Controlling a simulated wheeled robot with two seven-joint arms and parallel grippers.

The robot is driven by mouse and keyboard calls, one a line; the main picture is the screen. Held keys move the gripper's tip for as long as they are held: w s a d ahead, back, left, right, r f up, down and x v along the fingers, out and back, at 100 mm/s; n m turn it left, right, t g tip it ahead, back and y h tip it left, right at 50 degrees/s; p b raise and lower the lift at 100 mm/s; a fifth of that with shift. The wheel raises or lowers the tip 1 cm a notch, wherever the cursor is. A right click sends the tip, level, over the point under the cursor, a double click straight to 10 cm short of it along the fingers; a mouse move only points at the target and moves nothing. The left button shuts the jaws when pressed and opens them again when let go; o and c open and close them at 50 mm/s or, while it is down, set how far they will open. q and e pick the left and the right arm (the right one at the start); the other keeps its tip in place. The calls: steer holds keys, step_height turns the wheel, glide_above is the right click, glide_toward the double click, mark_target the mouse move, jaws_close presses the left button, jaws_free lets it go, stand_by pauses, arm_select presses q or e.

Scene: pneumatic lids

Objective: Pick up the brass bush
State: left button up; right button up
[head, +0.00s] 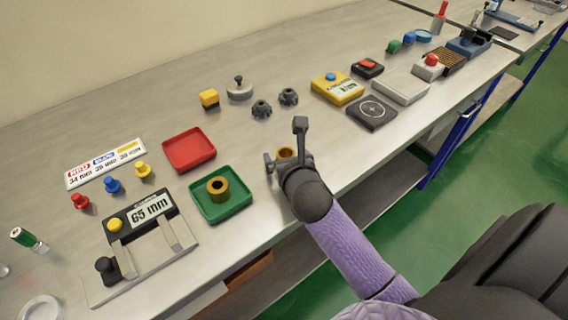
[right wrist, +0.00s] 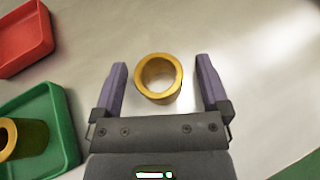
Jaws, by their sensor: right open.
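A hollow brass bush (right wrist: 160,97) stands upright on the grey bench, its open top facing up. In the right wrist view it lies between the spread fingers of my right gripper (right wrist: 161,66), with a gap on both sides. In the head view this bush (head: 286,153) is partly hidden by my right gripper (head: 285,147), which is open over it. A second brass bush (head: 218,187) stands in the green tray (head: 242,200); it also shows at the left of the right wrist view (right wrist: 30,138). My left gripper is not in view.
A red tray (head: 190,150) sits behind the green tray. A gauge reading 65 mm (head: 150,215) lies to the left. Dark knobs (head: 262,109) and a black plate (head: 372,112) stand behind and right. The bench's front edge is close to my right arm.

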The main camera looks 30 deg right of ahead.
steer(key=shift+w+d+f, duration=0.15)
steer(key=shift+w+f, duration=0.05)
steer(key=shift+w, duration=0.15)
steer(key=shift+r, duration=0.15)
jaws_close()
steer(key=shift+r, duration=0.1)
